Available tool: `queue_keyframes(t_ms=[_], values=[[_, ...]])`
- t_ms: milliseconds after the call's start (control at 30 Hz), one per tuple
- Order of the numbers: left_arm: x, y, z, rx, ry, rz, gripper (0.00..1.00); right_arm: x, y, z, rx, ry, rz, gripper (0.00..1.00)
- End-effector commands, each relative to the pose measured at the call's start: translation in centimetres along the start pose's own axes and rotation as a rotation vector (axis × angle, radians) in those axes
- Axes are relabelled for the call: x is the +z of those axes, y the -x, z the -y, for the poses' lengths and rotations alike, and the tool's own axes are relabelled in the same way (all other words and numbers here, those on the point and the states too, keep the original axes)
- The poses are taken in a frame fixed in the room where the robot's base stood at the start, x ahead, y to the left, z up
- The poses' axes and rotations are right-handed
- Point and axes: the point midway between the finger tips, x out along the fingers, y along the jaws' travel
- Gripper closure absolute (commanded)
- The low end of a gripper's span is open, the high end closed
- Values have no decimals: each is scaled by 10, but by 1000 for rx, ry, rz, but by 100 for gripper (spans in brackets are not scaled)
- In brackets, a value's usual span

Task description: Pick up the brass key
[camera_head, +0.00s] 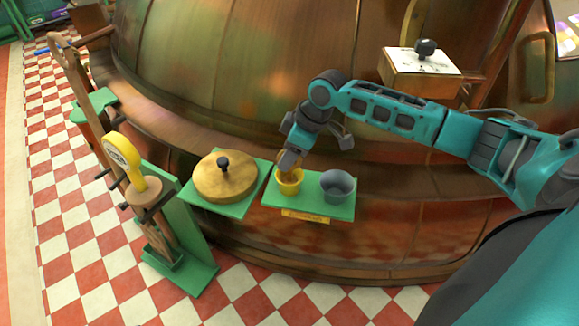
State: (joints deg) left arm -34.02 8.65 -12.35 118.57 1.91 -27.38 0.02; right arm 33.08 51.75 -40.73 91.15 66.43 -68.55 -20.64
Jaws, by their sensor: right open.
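My right gripper (289,165) comes in from the right and points down into the mouth of a small yellow cup (289,188). Its jaws are open, but the fingertips are small and partly hidden at the cup's rim. No brass key shows clearly; something brownish-gold at the cup's mouth is too small to identify, and the cup's inside is mostly hidden by the gripper. A grey cup (337,188) stands to the right of the yellow cup on the same green shelf (311,211). My left gripper is not in view.
A round brass lid (224,180) with a black knob sits on a green shelf to the left. Further left is a stand with a yellow round-headed tag (124,158). A large copper kettle (240,60) fills the back. A box (420,72) with a black knob stands upper right.

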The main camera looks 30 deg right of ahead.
Motion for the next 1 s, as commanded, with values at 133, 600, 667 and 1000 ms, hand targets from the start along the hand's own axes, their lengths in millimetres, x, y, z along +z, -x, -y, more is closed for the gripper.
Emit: queue_keyframes(t_ms=[133,600,667,1000], values=[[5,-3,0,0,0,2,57,0,-14,0,1,-1,-2,54],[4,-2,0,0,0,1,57,0,-14,0,1,-1,-1,77],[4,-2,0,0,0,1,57,0,-14,0,1,-1,-1,83],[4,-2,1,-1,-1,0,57,0,-14,0,1,-1,-1,100]])
